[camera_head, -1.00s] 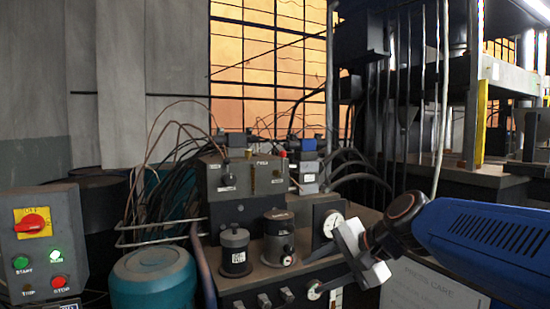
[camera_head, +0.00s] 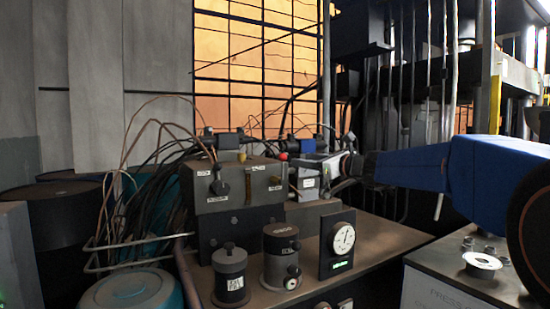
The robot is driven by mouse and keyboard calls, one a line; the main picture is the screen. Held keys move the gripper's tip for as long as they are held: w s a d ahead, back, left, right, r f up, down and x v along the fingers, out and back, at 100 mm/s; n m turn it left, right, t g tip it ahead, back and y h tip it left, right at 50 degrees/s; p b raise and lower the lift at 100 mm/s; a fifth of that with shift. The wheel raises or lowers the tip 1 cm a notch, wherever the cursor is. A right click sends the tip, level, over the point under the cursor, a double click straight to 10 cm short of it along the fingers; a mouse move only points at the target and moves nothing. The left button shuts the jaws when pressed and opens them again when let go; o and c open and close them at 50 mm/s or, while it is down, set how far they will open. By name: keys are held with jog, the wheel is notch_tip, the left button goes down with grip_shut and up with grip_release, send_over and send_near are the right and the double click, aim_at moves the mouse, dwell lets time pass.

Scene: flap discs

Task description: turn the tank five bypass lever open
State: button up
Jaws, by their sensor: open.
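A grey valve box (camera_head: 240,178) stands on the bench in the middle, with small labels too small to read. I cannot tell which part is the tank five bypass lever. My gripper (camera_head: 345,162) is at the end of my blue arm, right of the box and above the dial gauge. It is open, seen side-on and small, and partly blends with the grey and blue fittings behind it. I see nothing held in it.
Two dark cylinders (camera_head: 230,275) (camera_head: 281,258) and a dial gauge (camera_head: 342,240) stand in front of the box on the bench (camera_head: 385,242). A teal drum (camera_head: 130,292) and loose cables (camera_head: 130,205) are at left. A grey cabinet (camera_head: 480,270) stands at right.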

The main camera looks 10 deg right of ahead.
aim_at(283, 169)
jog(key=x, duration=1.5)
jog(key=shift+w+a+f, duration=0.1)
jog(key=shift+w, duration=0.05)
grip_shut()
